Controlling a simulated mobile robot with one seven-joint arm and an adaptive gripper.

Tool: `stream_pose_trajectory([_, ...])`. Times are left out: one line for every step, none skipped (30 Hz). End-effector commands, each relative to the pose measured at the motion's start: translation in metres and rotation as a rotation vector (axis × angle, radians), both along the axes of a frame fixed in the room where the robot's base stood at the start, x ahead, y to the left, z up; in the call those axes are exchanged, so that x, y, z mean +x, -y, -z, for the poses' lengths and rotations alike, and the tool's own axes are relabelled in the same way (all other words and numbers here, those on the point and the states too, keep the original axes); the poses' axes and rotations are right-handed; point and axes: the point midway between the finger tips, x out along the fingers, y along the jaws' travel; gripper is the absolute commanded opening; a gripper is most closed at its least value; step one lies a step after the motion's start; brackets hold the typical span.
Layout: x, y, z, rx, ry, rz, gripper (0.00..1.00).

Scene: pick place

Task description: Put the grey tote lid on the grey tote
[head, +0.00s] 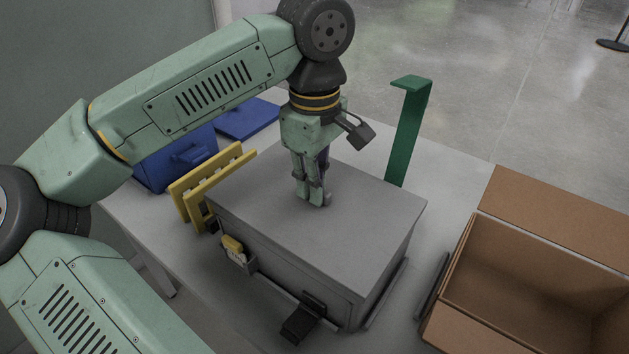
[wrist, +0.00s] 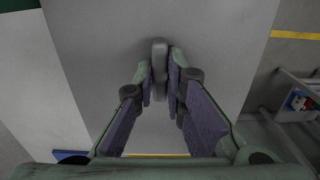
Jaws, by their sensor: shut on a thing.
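The grey tote lid (head: 365,215) is a flat panel lying level over the grey tote (head: 285,280) on the table; it covers the tote's opening. I cannot tell whether it rests fully on the rim. My gripper (head: 316,198) points down at the lid's middle and is shut on its small grey handle. In the wrist view the handle (wrist: 158,62) sits between the fingertips (wrist: 160,80), with the lid (wrist: 215,45) spread beneath. The tote's inside is hidden. A dark latch (head: 303,318) hangs outward on the tote's front.
An open cardboard box (head: 540,290) stands at the right. A green bracket (head: 408,130) rises behind the tote. A yellow slatted piece (head: 190,188) and a blue box (head: 175,165) stand at the left, close to the tote and my arm. The table (head: 440,210) shows bare strips around the tote.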

Motion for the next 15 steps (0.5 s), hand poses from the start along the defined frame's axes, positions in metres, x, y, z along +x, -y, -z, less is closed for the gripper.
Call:
stream_pose_trajectory([0.0,0.0,-0.0004,0.0,0.0,0.0,0.0])
stream_pose_trajectory([0.0,0.0,-0.0004,0.0,0.0,0.0,0.0])
stream_pose_trajectory([0.0,0.0,-0.0004,0.0,0.0,0.0,0.0])
stream_pose_trajectory([0.0,0.0,-0.0004,0.0,0.0,0.0,0.0])
stream_pose_trajectory([0.0,0.0,-0.0004,0.0,0.0,0.0,0.0])
stream_pose_trajectory([0.0,0.0,-0.0004,0.0,0.0,0.0,0.0])
stream_pose_trajectory([0.0,0.0,-0.0003,0.0,0.0,0.0,0.0])
stream_pose_trajectory([0.0,0.0,-0.0001,0.0,0.0,0.0,0.0])
stream_pose_trajectory([0.0,0.0,0.0004,0.0,0.0,0.0,0.0])
stream_pose_trajectory([0.0,0.0,0.0009,0.0,0.0,0.0,0.0])
stream_pose_trajectory([0.0,0.0,0.0015,0.0,0.0,0.0,0.0])
stream_pose_trajectory([0.0,0.0,0.0024,0.0,0.0,0.0,0.0])
stream_pose_trajectory([0.0,0.0,0.0031,0.0,0.0,0.0,0.0])
stream_pose_trajectory([0.0,0.0,0.0038,0.0,0.0,0.0,0.0])
stream_pose_trajectory([0.0001,-0.0001,0.0047,0.0,0.0,0.0,0.0])
